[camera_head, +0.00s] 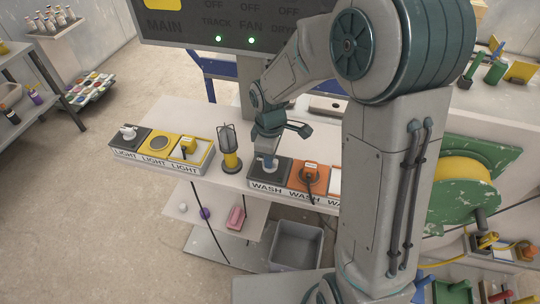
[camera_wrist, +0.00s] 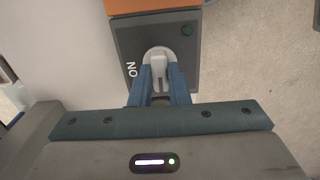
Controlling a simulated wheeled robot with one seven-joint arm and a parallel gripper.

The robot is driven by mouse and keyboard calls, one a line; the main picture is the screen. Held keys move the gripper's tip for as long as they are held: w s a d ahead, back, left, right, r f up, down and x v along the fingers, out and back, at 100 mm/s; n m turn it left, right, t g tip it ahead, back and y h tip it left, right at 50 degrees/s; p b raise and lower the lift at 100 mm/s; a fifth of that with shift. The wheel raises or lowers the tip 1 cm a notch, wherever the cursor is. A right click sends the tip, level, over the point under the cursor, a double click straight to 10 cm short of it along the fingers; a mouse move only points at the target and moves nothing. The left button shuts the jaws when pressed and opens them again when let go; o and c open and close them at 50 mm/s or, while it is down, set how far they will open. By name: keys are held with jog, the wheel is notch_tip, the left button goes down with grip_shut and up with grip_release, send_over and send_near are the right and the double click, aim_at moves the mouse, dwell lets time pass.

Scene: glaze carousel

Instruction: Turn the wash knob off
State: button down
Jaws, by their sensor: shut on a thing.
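The wash knob (camera_wrist: 158,64) is a white round knob with a raised grip bar on a dark plate (camera_wrist: 185,78). The plate carries an "ON" mark to the left of the knob and a dark green round spot at its upper right. My gripper (camera_wrist: 160,78) is shut on the knob's bar, with one blue finger on each side. In the head view my gripper (camera_head: 267,160) reaches down onto the dark left tile of the wash panel (camera_head: 262,187) and hides the knob there.
The wash panel also has an orange tile (camera_head: 308,178) with a plug and cable. A lamp-like post (camera_head: 231,158) stands close to the left of my gripper. Further left is the light panel (camera_head: 155,168). A dark overhead board (camera_head: 235,27) shows green lamps.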

jog(key=shift+n, duration=0.3)
jog(key=c, duration=1.4)
grip_release()
notch_tip(320, 180, up, 14)
jog(key=shift+f+b, duration=0.1)
jog(key=shift+b, duration=0.35)
jog(key=s+d+m+t, duration=0.1)
jog(key=s+d+m, duration=0.2)
jog(key=s+m, duration=0.1)
jog(key=s+d+m+t, duration=0.1)
jog(key=s+d+m, duration=0.3)
jog(key=s+m, duration=0.1)
jog(key=s+d+m+t, duration=0.1)
jog(key=s+d+m, duration=0.3)
jog(key=s, duration=0.3)
jog(key=shift+f+m, duration=0.2)
jog(key=shift+m, duration=0.5)
